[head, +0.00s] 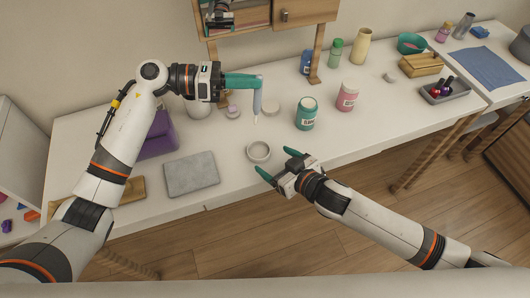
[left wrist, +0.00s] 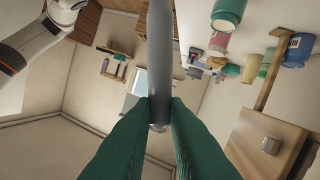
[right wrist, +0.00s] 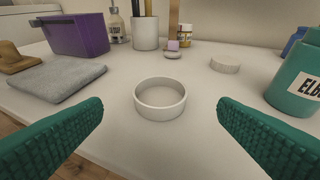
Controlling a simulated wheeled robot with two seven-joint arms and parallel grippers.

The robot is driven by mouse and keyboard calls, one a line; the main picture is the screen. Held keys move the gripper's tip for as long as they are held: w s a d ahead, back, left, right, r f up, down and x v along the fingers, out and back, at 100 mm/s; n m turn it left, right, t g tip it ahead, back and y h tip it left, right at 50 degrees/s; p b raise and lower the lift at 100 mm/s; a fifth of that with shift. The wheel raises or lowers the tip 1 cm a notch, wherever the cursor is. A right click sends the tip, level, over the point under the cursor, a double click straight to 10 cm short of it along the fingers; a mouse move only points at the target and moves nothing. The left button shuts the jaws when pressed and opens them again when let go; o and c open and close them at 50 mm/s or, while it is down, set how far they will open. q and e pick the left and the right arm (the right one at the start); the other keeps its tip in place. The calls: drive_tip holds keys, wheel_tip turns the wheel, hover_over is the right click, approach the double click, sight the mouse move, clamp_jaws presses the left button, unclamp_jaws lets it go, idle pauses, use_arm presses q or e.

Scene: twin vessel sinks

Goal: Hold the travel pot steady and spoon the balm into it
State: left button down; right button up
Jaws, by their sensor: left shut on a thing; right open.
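A small round white open pot (head: 258,152) stands upright on the white counter near its front edge. It looks empty in the right wrist view (right wrist: 160,113). My right gripper (head: 277,162) is open, with its green fingers on either side of the pot's near side, apart from it. My left gripper (head: 260,82) is shut on a slim grey spoon or spatula (head: 257,103), held above the counter behind the pot, its tip pointing down. I cannot tell whether balm is on the tip. A green labelled jar (head: 306,115) and a pink jar (head: 347,96) stand to the right.
A flat white round lid (head: 271,107) lies behind the pot. A folded grey cloth (head: 191,174) and a purple bin (head: 159,137) are at left. A dark tray (head: 444,92) with bottles, a wooden box (head: 421,64) and a blue cloth (head: 488,66) are at right.

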sight(253, 146)
drive_tip(key=x, duration=0.7)
drive_tip(key=shift+w+a+f, duration=0.1)
drive_tip(key=shift+a+f, duration=0.05)
drive_tip(key=shift+c, duration=0.2)
drive_tip(key=c, duration=1)
